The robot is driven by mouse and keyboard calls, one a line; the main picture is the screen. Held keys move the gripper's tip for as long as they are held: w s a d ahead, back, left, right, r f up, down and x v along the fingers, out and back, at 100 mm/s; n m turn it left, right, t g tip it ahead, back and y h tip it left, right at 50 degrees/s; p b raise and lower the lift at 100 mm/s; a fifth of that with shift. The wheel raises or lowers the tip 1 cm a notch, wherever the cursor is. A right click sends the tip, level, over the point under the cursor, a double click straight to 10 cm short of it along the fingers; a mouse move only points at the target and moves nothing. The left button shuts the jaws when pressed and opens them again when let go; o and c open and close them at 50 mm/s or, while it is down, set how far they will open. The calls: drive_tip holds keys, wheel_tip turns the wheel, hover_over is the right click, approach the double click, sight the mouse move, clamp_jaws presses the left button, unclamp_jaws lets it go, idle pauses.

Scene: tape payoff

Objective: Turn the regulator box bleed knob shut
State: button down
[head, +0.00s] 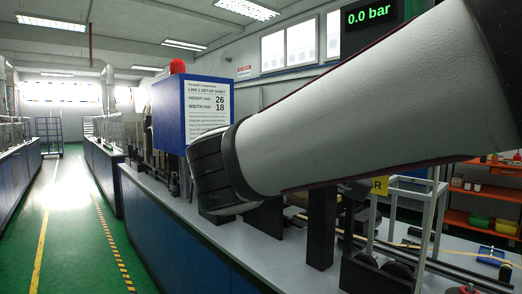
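I cannot make out the regulator box or its bleed knob in this view. My own pale arm crosses the right half of the picture and may cover them. My gripper is not visible; the arm ends in a dark, rounded joint in front of the bench. A dark display (369,15) at the top right reads 0.0 bar in green.
A blue box (169,118) with a LINE 1 SET-UP SHEET (208,104) and a red lamp (177,67) stands above the long blue bench (185,248). A pale metal frame (440,215) stands on the bench at right. The green aisle (70,215) at left is clear.

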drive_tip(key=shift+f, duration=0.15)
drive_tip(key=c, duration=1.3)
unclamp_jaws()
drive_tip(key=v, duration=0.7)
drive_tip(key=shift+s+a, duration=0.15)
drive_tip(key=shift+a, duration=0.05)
